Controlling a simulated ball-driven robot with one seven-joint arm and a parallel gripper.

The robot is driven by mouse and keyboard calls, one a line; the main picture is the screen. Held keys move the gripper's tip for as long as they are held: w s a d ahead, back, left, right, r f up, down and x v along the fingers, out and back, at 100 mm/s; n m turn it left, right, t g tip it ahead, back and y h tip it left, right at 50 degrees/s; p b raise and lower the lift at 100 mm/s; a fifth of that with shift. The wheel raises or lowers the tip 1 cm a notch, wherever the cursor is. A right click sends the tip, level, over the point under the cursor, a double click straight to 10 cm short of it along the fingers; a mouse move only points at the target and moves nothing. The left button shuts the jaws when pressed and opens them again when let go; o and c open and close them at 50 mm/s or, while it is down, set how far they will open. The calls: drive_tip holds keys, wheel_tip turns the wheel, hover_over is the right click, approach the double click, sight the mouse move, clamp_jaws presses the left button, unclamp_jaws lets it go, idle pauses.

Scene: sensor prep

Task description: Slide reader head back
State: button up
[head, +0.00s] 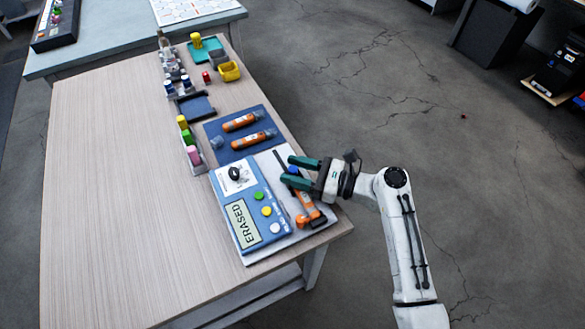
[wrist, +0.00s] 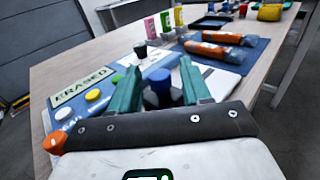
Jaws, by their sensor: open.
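The blue and white reader device (head: 238,205) lies on a pale board near the table's right edge, its display reading "ERASED". It also shows at the left in the wrist view (wrist: 92,93). An orange sensor (head: 306,206) lies beside its buttons. A blue-topped upright knob (wrist: 160,80), seemingly the reader head's handle, stands between my gripper's fingers; a bit of blue (head: 293,170) shows there in the head view. My gripper (head: 289,171) is open, with green fingers either side of the knob. I cannot tell whether they touch it. The knob's base is hidden.
Two orange sensors (head: 247,131) lie on a blue mat (head: 215,129) behind the device. Coloured bottles (head: 186,137), a dark blue tray (head: 196,106) and a yellow bin (head: 229,71) stand further back. The table's left side (head: 110,190) is bare.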

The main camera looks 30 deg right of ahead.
drive_tip(key=shift+w+a, duration=0.25)
drive_tip(key=shift+w, duration=0.05)
clamp_jaws()
idle(0.4)
